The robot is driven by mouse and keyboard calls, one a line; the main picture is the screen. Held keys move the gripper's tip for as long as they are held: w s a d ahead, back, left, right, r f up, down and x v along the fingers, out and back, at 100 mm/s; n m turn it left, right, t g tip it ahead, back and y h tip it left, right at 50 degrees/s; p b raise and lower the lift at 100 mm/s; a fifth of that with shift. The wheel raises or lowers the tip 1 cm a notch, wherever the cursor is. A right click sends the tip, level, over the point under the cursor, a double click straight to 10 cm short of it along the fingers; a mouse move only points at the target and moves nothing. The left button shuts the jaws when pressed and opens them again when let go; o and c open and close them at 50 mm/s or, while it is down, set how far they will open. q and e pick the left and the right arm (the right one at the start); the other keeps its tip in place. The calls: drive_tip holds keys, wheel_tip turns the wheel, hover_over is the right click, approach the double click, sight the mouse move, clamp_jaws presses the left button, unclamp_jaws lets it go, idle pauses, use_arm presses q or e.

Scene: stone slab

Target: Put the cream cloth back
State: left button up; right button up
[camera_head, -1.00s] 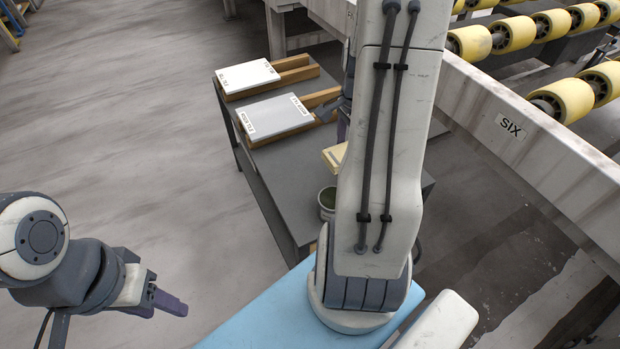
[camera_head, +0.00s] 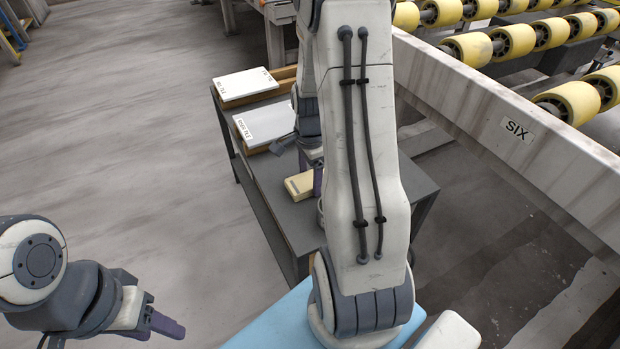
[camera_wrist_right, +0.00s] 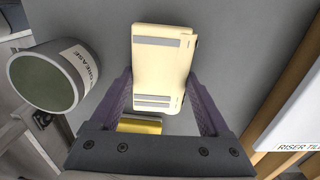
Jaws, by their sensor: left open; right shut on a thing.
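The cream cloth (camera_head: 300,186) is a folded pad just over or on the dark table, at the left of my right arm. In the right wrist view the cream cloth (camera_wrist_right: 160,62) shows grey stripes and lies between the fingers of my right gripper (camera_wrist_right: 159,88), which is shut on it. I cannot tell whether it touches the table. In the head view my right forearm and wrist hide much of that gripper. My left gripper (camera_head: 165,326) is open and empty at the lower left, away from the table.
A grease tin (camera_wrist_right: 45,80) stands close to the right gripper. A yellow piece (camera_wrist_right: 139,125) shows below the cloth.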

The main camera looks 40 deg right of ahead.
sight(310, 178)
drive_tip(key=o, duration=1.2)
drive_tip(key=shift+f, duration=0.1)
drive_tip(key=shift+c, duration=0.2)
wheel_tip(310, 178, up, 12)
drive_tip(key=p, duration=0.4)
drive_tip(key=shift+r, duration=0.2)
